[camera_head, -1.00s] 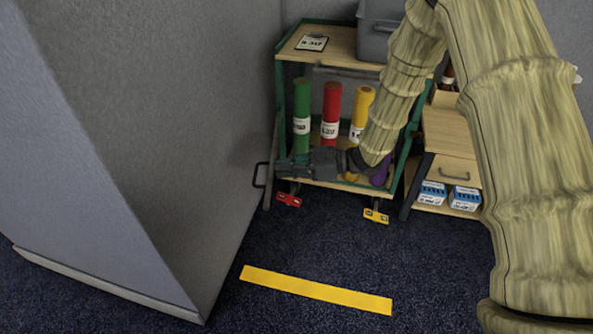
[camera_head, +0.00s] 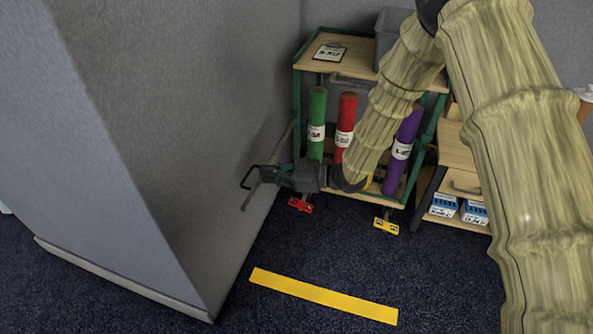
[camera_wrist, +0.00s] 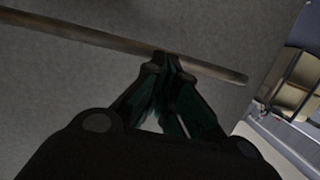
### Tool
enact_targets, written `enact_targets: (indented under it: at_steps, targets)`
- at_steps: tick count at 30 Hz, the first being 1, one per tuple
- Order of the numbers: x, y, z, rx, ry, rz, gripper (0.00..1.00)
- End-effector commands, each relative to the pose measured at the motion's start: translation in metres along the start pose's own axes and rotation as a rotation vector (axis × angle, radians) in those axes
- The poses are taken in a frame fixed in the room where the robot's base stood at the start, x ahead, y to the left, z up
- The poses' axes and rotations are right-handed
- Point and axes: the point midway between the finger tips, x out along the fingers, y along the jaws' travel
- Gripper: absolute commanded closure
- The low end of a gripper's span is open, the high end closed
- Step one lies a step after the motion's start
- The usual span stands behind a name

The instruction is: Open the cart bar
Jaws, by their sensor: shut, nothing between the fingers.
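The cart bar (camera_head: 249,199) is a thin grey-brown rod at the left side of the green-framed cart (camera_head: 368,193). It slants down and left, away from the cart's front, beside the grey wall. My gripper (camera_head: 266,174) is shut and reaches left to the bar, low in front of the cart. In the wrist view the bar (camera_wrist: 90,35) runs across the top, and the closed fingertips (camera_wrist: 165,62) overlap it, with nothing held between them. Contact looks likely but is not certain. A thin black loop (camera_head: 243,181) shows beside the gripper; I cannot tell what it belongs to.
Green (camera_head: 317,108), red (camera_head: 346,110) and purple (camera_head: 404,145) tubes stand in the cart. A clipboard (camera_head: 331,53) and a grey bin (camera_head: 390,40) sit on top. A grey wall (camera_head: 200,150) closes off the left. Floor is clear around the yellow strip (camera_head: 322,295).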

Motion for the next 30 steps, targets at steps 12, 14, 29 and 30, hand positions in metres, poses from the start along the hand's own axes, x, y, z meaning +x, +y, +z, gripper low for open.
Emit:
enact_targets:
  at_steps: [12, 14, 29, 30]
  targets:
    - [0.013, -0.001, -0.002, 0.001, 0.000, 0.001, 1.00]
    - [0.013, 0.000, -0.002, 0.001, 0.000, 0.001, 1.00]
    - [-0.037, -0.004, -0.005, 0.002, -0.001, -0.001, 1.00]
    - [-0.044, -0.006, -0.005, 0.002, 0.000, -0.002, 1.00]
